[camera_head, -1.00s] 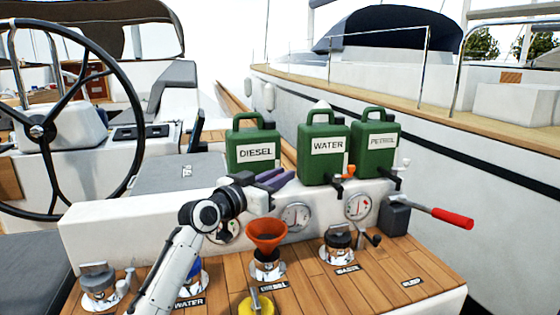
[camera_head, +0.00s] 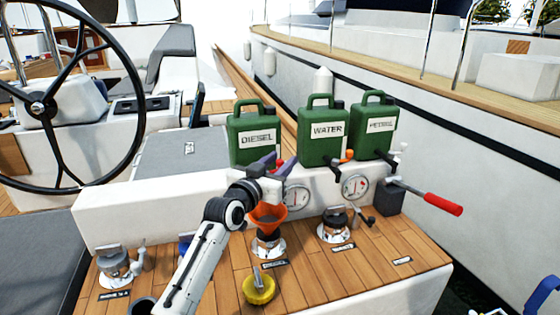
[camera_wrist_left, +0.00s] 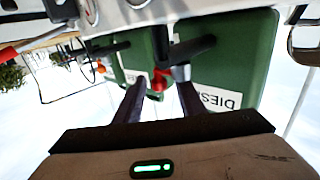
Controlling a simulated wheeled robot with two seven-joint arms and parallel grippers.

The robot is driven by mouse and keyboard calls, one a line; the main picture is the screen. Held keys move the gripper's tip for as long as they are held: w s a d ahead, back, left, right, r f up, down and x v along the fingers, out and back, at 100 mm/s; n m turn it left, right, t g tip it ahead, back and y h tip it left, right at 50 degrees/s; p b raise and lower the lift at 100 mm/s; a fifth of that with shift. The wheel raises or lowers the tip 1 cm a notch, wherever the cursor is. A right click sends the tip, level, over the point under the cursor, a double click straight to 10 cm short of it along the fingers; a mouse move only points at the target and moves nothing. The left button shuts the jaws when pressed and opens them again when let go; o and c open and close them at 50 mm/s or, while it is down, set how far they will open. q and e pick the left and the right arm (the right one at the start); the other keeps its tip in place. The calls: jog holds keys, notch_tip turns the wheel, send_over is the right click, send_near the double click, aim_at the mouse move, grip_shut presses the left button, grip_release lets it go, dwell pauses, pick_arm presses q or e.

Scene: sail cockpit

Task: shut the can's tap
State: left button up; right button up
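Three green cans stand in a row on the white ledge: the diesel can (camera_head: 255,155), the water can (camera_head: 322,150) and the petrol can (camera_head: 374,145). Each of the last two shows a black tap at its lower front; the water can's tap has an orange part (camera_head: 347,155). My left gripper (camera_head: 279,162) is in front of the diesel can's lower right and hides its tap in the head view. In the left wrist view its fingers (camera_wrist_left: 160,98) are apart. A black tap with a grey part (camera_wrist_left: 181,72) and a red part (camera_wrist_left: 157,84) lie beyond the fingertips; contact is unclear. My right gripper is out of view.
An orange funnel (camera_head: 267,217) stands in a deck filler under my left wrist. A steering wheel (camera_head: 130,120) is at left.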

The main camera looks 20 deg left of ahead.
pick_arm(q)
jog(key=shift+s+a, duration=0.1)
jog(key=shift+s, duration=0.45)
jog(key=s+a, duration=0.1)
jog(key=s, duration=0.8)
jog(key=shift+a, duration=0.2)
